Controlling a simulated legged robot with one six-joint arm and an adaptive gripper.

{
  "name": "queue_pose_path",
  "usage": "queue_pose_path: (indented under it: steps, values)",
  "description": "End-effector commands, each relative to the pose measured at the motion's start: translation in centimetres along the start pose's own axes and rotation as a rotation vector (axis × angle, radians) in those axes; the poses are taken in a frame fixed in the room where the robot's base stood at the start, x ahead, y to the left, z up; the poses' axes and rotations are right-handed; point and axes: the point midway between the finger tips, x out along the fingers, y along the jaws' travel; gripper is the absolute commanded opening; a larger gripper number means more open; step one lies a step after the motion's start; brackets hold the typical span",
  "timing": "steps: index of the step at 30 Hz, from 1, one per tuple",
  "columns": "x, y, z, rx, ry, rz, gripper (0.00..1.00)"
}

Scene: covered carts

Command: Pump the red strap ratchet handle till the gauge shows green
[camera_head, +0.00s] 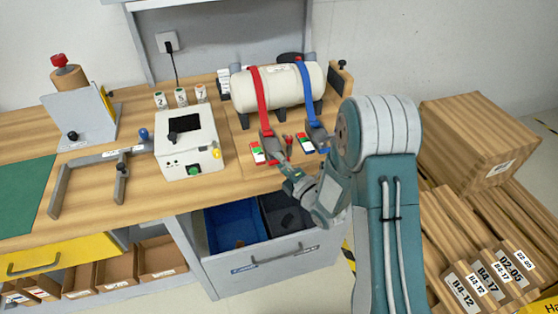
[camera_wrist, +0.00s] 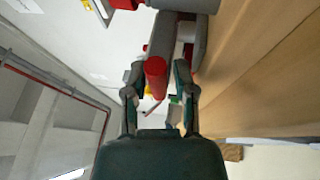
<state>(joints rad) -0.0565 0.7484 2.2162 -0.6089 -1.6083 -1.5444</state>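The red strap (camera_head: 260,88) runs over the left part of a cream tank (camera_head: 285,88) on the bench. Its grey ratchet (camera_head: 269,143) sits at the tank's front. A small gauge block (camera_head: 257,154) with red, white and green patches lies beside it; its reading is too small to tell. My gripper (camera_head: 287,170) is just in front of the ratchet. In the wrist view, my gripper (camera_wrist: 158,75) is open, with the red handle grip (camera_wrist: 156,72) between its fingers. Gaps show on both sides of the grip.
A blue strap (camera_head: 305,88) with its own ratchet (camera_head: 318,137) and gauge block (camera_head: 304,143) is close on the right. A white box with a dark screen (camera_head: 188,150) stands to the left. An open drawer (camera_head: 275,261) juts out below the bench edge.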

Motion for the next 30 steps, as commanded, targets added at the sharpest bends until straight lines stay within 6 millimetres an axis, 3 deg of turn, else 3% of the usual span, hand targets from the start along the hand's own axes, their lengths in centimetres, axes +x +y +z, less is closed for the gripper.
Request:
queue_pose_path:
  steps: [4,6,7,30]
  values:
    - [0.0,0.0,0.0,0.000,0.000,0.000,0.35]
    - [0.0,0.0,0.0,0.000,0.000,0.000,0.04]
    - [0.0,0.0,0.0,0.000,0.000,-0.001,0.00]
    - [0.2,0.9,0.1,0.025,0.000,-0.062,0.00]
